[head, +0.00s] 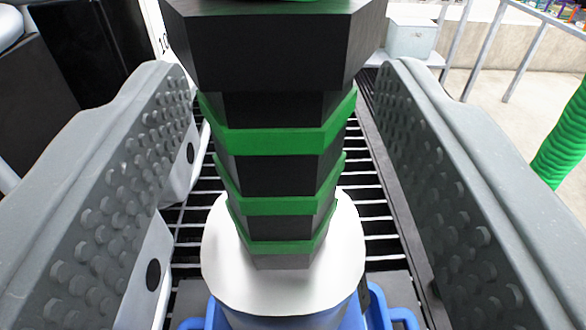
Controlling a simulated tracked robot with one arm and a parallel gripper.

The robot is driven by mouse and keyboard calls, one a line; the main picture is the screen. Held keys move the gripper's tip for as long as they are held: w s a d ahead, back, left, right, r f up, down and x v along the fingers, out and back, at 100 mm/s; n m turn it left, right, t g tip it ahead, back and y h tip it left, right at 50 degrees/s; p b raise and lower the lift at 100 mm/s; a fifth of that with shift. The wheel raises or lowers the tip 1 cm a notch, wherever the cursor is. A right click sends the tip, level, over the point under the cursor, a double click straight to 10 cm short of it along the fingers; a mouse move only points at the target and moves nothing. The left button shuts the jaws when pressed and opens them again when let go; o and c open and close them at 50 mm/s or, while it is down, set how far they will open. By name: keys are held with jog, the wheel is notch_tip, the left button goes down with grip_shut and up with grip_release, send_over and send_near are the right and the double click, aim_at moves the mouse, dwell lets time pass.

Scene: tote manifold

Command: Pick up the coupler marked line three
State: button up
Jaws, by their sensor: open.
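A black coupler with several green bands (275,145) stands upright in the middle of the head view, wide at its top and narrower toward its base. Its lower end meets a round white disc (235,265) with blue parts (372,310) below it. I see no line marking on the faces that show. My gripper (285,170) is open, with one grey studded jaw on each side of the coupler. A gap shows between the coupler and each jaw. The coupler's top is cut off by the frame edge.
Black slatted grating (380,190) lies beneath. White casings (180,170) stand close by the left jaw. A green ribbed hose (562,140) is at the right edge. A pale box (411,38) and grey railings (485,50) are behind at the upper right.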

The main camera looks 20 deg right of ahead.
jog(key=shift+x, duration=1)
grip_shut()
notch_tip(320, 180, up, 10)
jog(key=p, duration=0.2)
